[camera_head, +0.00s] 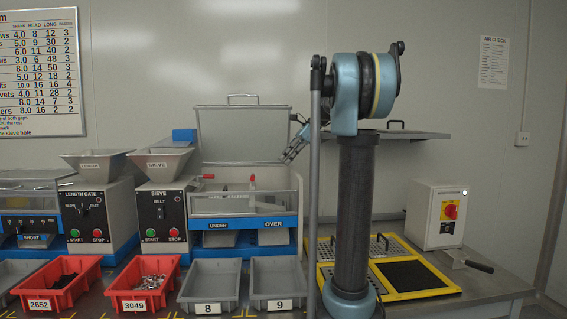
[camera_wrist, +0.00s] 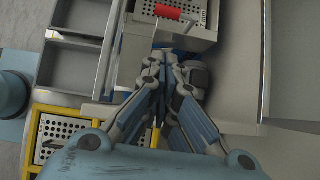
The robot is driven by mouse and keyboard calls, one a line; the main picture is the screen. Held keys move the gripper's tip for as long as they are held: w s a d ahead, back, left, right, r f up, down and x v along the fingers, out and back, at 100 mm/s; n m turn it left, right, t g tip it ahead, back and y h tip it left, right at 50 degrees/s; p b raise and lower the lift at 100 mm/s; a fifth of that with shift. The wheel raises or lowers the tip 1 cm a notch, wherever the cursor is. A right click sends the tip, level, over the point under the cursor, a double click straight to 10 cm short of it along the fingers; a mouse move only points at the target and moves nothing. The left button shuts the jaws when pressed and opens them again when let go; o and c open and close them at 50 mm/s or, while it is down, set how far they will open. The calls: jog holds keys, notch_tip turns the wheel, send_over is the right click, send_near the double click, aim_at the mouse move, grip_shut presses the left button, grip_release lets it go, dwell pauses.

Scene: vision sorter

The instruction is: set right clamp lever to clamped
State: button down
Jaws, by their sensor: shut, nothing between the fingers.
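The sieve machine (camera_head: 243,205) stands on the bench with a raised lid (camera_head: 240,120). A red-handled lever at its right, the right clamp lever (camera_head: 252,182), stands about upright. A second red lever (camera_head: 208,177) at the left lies nearly flat. In the wrist view one red handle (camera_wrist: 168,10) shows at the top edge beside a perforated plate; I take it to be the right lever. My gripper (camera_head: 287,157) is in front of the machine's right side, apart from the levers. In the wrist view its fingers (camera_wrist: 165,58) are together and empty, just below the red handle.
Red bins (camera_head: 58,305) and grey bins (camera_head: 277,305) line the bench front. A yellow-framed tray (camera_head: 449,291) and a grey box with a red switch (camera_head: 422,215) are at the right. My arm's column hides part of the bench.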

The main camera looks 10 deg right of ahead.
jog(key=a+f, duration=0.6)
jog(key=a, duration=0.3)
jog(key=shift+w+f, duration=0.15)
jog(key=shift+f, duration=0.2)
jog(key=shift+s+a+m+t, duration=0.25)
jog(key=shift+m+t, duration=0.25)
jog(key=shift+m, duration=0.2)
dwell(0.3)
